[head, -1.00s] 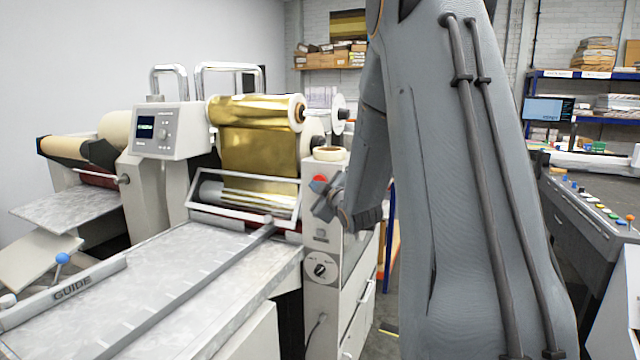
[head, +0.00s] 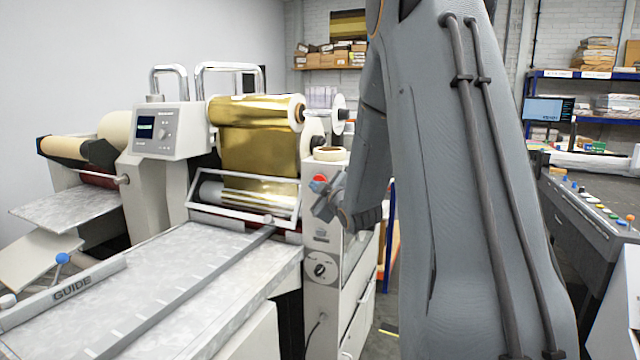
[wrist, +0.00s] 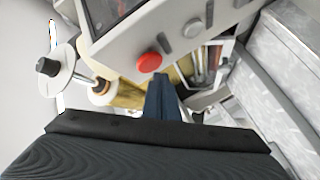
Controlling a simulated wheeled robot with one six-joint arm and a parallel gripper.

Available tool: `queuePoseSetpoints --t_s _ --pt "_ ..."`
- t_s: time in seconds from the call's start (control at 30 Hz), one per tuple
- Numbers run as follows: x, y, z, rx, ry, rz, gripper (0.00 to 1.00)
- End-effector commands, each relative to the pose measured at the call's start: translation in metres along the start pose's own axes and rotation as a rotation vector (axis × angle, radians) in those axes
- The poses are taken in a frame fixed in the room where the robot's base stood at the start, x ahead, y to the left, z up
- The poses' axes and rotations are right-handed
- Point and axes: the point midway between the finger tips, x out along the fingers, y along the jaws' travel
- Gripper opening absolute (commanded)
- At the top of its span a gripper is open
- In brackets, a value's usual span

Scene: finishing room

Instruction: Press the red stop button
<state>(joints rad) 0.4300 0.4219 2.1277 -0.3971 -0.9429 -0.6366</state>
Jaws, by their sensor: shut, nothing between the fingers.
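The red stop button (head: 319,180) is on the upper front of the laminating machine's right-hand post, beside the gold foil roll. In the wrist view it is a round red cap (wrist: 148,62) on a pale panel, fully visible. My gripper (head: 324,207) is shut and empty, just below the button in the head view. In the wrist view its dark fingertips (wrist: 161,80) point towards the panel and lie just below and right of the cap in the picture. I see no contact with the button, but cannot tell the depth gap.
The gold foil roll (head: 258,140) and a metal guard frame (head: 243,205) are left of the button. A black-and-white rotary knob (head: 321,268) is below it. In the wrist view, a grey knob (wrist: 193,27) shares the panel. A control desk (head: 590,215) stands at right.

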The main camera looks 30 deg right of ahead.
Motion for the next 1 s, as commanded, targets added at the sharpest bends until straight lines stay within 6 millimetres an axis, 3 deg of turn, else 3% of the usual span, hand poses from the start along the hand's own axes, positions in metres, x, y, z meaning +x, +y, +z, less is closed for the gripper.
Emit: queuePoseSetpoints --t_s 1.0 --pt "0.0050 0.0045 0.0046 0.000 0.000 0.000 0.00"
